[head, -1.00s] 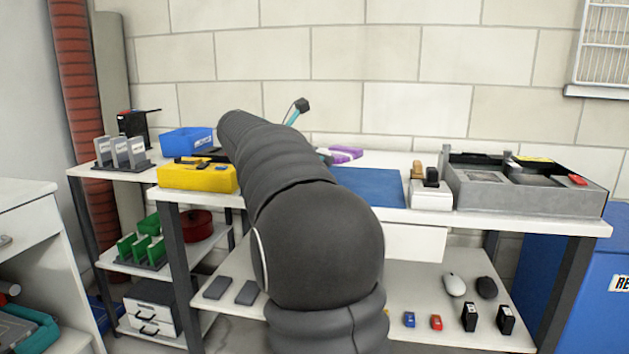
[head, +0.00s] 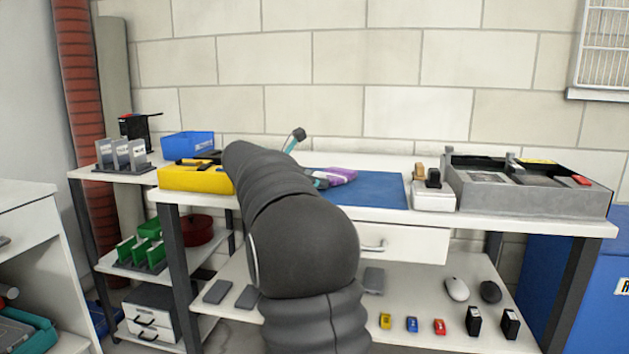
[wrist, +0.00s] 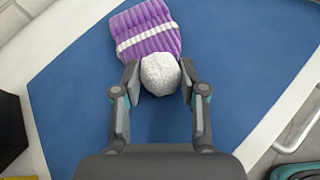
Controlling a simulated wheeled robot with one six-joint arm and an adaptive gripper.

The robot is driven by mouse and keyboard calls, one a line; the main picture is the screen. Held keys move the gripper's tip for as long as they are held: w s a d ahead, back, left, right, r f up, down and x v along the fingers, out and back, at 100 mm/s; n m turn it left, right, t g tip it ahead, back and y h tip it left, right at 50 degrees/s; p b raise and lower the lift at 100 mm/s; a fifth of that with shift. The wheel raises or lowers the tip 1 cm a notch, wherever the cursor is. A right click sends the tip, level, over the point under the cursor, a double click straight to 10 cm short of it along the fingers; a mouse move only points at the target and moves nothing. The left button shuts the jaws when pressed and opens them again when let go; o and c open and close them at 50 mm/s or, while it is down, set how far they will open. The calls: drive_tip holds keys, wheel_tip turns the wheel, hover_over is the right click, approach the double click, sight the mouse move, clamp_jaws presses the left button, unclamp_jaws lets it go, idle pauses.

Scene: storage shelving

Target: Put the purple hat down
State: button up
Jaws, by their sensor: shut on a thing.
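The purple hat (wrist: 146,32) has a white band and a white pompom (wrist: 160,73). In the wrist view it lies over the blue mat (wrist: 75,100), at the top. My gripper (wrist: 160,80) is shut on the pompom, one finger on each side. In the head view the hat (head: 340,175) shows as a small purple patch just right of my arm, over the left part of the mat (head: 375,192). My arm hides much of the gripper there. I cannot tell whether the hat touches the mat.
A yellow bin (head: 195,178) and a blue bin (head: 188,143) stand left of my arm. A small white holder (head: 432,197) and a grey tray (head: 530,196) stand right of the mat. The right part of the mat is clear.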

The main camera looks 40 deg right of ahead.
drive_tip(key=o, duration=1.3)
drive_tip(key=shift+c, duration=0.2)
drive_tip(key=p+v, duration=0.2)
drive_tip(key=v, duration=1)
